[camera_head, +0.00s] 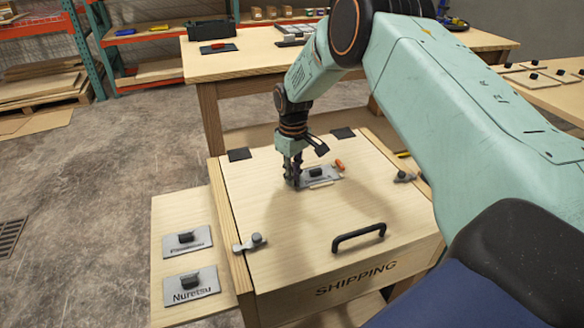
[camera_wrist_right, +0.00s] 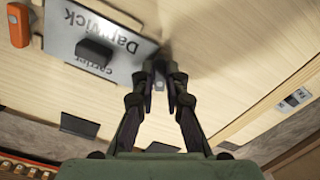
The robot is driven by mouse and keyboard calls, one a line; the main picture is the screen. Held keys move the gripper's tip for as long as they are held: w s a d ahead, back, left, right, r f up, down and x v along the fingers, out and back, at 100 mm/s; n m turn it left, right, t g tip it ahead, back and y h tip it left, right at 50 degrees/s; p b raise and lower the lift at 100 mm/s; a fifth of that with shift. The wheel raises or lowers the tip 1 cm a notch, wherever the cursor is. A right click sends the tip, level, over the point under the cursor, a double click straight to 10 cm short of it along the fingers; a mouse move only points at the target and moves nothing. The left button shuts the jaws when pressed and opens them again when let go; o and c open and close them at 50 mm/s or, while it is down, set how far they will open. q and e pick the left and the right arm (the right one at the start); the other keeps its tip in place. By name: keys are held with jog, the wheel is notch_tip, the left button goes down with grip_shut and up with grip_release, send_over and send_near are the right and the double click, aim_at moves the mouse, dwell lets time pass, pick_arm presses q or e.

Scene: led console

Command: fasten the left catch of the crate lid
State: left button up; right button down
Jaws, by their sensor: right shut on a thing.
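The crate lid (camera_head: 290,235) lies shut on the wooden crate marked SHIPPING. The left catch (camera_head: 250,243), a small metal lever with a dark knob, is at the lid's left edge. My right gripper (camera_head: 294,182) is away from it, low over the far part of the lid, at the left end of a metal nameplate (camera_head: 322,178). In the right wrist view its fingertips (camera_wrist_right: 161,84) close on a small grey part by the corner of the nameplate (camera_wrist_right: 88,25), which reads "Darwick carrier"; what that part is is hard to tell. My left gripper is out of view.
The right catch (camera_head: 404,177) is at the lid's right edge. A black handle (camera_head: 358,237) stands up near the front. An orange piece (camera_head: 340,165) lies beside the nameplate. Two more nameplates lie on a side board (camera_head: 178,250) at left. A workbench (camera_head: 255,65) stands behind.

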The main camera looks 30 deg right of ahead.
jog(key=n, duration=0.1)
jog(key=n+p, duration=0.1)
jog(key=n, duration=0.1)
jog(key=shift+w+d+r, duration=0.1)
jog(key=shift+w+d, duration=0.05)
jog(key=shift+d, duration=0.05)
jog(key=n, duration=0.2)
jog(key=shift+w+d+n, duration=0.1)
jog(key=shift+w+n, duration=0.05)
jog(key=shift+n, duration=0.15)
jog(key=n, duration=0.3)
jog(key=shift+w+d, duration=0.15)
jog(key=shift+w+n, duration=0.2)
jog(key=shift+n, duration=1.7)
jog(key=c, duration=1.4)
grip_release()
jog(key=shift+d, duration=0.1)
notch_tip(320, 180, up, 12)
jog(key=shift+s+f, duration=0.1)
